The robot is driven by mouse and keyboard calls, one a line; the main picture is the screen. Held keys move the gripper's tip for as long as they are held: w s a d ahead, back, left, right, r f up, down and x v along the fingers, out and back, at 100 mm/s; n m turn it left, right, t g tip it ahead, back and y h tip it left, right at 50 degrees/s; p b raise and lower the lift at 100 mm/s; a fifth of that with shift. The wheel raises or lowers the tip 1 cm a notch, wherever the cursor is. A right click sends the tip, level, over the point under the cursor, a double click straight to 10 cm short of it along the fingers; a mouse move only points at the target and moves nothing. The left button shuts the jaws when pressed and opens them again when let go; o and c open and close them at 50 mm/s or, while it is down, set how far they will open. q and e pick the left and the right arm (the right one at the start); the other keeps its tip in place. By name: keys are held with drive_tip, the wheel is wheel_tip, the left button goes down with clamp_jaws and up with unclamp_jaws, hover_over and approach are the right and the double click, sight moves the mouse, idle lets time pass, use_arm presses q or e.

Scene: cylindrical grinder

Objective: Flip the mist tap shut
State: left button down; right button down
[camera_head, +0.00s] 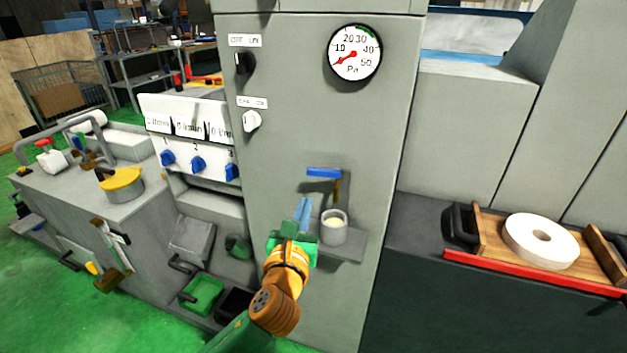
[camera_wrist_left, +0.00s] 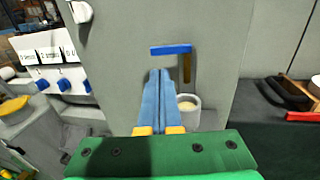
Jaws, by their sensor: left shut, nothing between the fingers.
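The mist tap has a blue lever (camera_head: 324,173) and a brass-coloured spout (camera_head: 337,190) on the grey cabinet front. The lever lies roughly horizontal and points left from the spout. My left gripper (camera_head: 302,208) is shut and empty, with its blue fingers pointing up toward the tap from below left. In the left wrist view the fingertips (camera_wrist_left: 158,72) show just below the blue lever (camera_wrist_left: 171,49), with a visible gap in the picture. A grey cup (camera_head: 334,232) with pale contents stands on a small shelf under the spout. My right gripper is not in view.
A round gauge (camera_head: 354,53) and two knobs, one black (camera_head: 243,63) and one white (camera_head: 251,121), sit higher on the cabinet. Several blue knobs (camera_head: 198,164) are on a white panel to the left. A wooden tray (camera_head: 490,238) with a white wheel (camera_head: 541,241) stands right.

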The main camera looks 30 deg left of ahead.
sight(313, 171)
use_arm(q)
drive_tip(key=x, duration=0.9)
drive_tip(key=shift+w+a+f+p, duration=0.1)
drive_tip(key=shift+w+p, duration=0.25)
drive_tip(key=shift+w+a+r+m+h+p, duration=0.2)
drive_tip(key=shift+r+m+h+p, duration=0.1)
drive_tip(key=shift+h+p, duration=0.15)
drive_tip(key=shift+w+a+t+h+p, duration=0.2)
drive_tip(key=shift+w+t+h+p, duration=0.1)
drive_tip(key=shift+h+p, duration=0.15)
drive_tip(key=shift+a+r+m, duration=0.1)
drive_tip(key=shift+a+m, duration=0.05)
drive_tip(key=shift+m, duration=0.15)
drive_tip(key=shift+s, duration=0.1)
